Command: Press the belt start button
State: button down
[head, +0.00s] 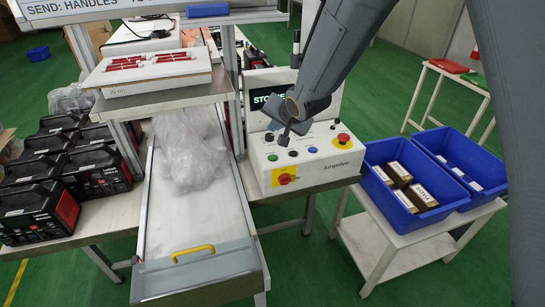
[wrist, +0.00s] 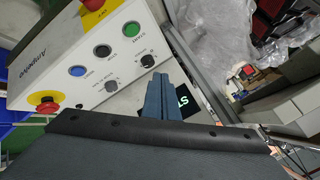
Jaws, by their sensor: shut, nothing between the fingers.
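The white control box (head: 325,170) stands on the bench beside the belt. Its sloped panel carries a green button (head: 271,157), a black button (head: 292,153) and a blue button (head: 312,149) in a row. In the wrist view the green button (wrist: 131,29), with lettering beside it that looks like START, is at the top, and the black button (wrist: 102,50) and blue button (wrist: 78,70) run down to the left. My gripper (head: 284,138) is shut and empty, over the panel's back part near the black knobs. Its closed fingers (wrist: 160,82) show apart from the green button.
A red mushroom button (head: 343,139) on yellow and a red-yellow switch (head: 287,179) flank the row. A screen (head: 262,100) stands behind. The belt (head: 195,215) bears clear plastic wrap (head: 188,150). Blue crates (head: 405,213) stand at right.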

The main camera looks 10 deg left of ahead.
jog(key=b, duration=0.8)
send_over(274, 159)
notch_tip(274, 159, down, 6)
jog(key=shift+w+f, duration=0.1)
jog(key=shift+f, duration=0.15)
jog(key=shift+f+b, duration=0.45)
jog(key=shift+f, duration=0.75)
jog(key=shift+f, duration=0.15)
dwell(0.6)
jog(key=shift+f, duration=0.25)
jog(key=shift+f+b, duration=0.3)
jog(key=shift+f, duration=0.1)
dwell(0.7)
jog(key=shift+r, duration=0.1)
jog(key=shift+r+p, duration=0.75)
jog(key=shift+p, duration=0.05)
